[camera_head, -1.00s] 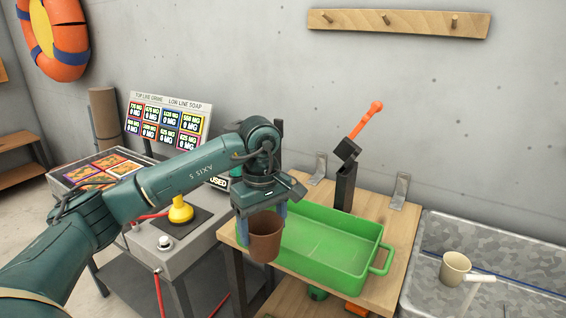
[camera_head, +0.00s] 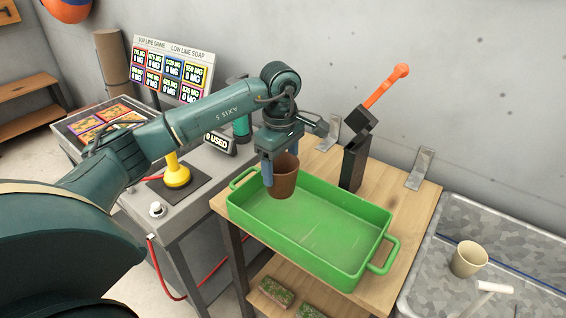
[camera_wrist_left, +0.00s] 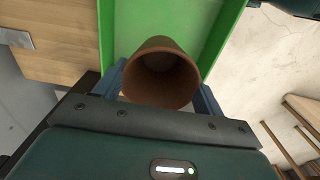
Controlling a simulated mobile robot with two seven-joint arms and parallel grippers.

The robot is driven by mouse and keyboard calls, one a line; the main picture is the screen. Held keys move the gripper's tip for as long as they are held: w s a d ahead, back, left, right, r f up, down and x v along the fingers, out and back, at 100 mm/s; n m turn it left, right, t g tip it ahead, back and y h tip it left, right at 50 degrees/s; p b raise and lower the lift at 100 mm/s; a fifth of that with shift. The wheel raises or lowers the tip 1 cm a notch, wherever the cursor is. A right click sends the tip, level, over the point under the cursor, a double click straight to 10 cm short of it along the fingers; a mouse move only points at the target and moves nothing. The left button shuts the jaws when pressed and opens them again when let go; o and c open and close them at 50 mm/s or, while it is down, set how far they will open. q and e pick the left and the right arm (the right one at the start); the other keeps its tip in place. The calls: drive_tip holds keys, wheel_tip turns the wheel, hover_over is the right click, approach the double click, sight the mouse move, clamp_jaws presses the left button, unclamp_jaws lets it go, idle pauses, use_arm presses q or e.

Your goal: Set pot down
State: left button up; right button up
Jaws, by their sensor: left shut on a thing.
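The brown pot (camera_head: 286,182) is upright and held in my left gripper (camera_head: 279,172). It hangs over the back left part of the green tray (camera_head: 318,272). In the left wrist view the pot (camera_wrist_left: 161,75) sits between the two blue fingers of my left gripper (camera_wrist_left: 163,88), with its open mouth toward the camera and the green tray (camera_wrist_left: 220,20) behind it. I cannot tell whether the pot's base touches the tray floor. The right gripper is not in view.
The tray stands on a wooden table (camera_head: 415,200). A black post with an orange-handled tool (camera_head: 387,86) stands behind it. A metal sink (camera_head: 500,240) with a beige cup (camera_head: 468,259) is at the right. The tray looks otherwise empty.

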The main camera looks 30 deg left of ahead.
sight(281, 187)
use_arm(q)
wheel_tip(281, 187, down, 5)
drive_tip(key=b, duration=0.3)
drive_tip(key=shift+r+b, duration=0.15)
drive_tip(key=shift+b, duration=0.15)
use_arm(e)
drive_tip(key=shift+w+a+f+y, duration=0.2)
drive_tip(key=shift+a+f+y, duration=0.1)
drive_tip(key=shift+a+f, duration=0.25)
use_arm(q)
drive_tip(key=shift+f, duration=0.3)
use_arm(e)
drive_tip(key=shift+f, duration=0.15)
use_arm(q)
drive_tip(key=shift+f+b, duration=0.55)
drive_tip(key=shift+b, duration=0.1)
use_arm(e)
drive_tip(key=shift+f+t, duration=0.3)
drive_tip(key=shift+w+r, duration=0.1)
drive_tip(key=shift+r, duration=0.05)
use_arm(q)
drive_tip(key=shift+f, duration=0.25)
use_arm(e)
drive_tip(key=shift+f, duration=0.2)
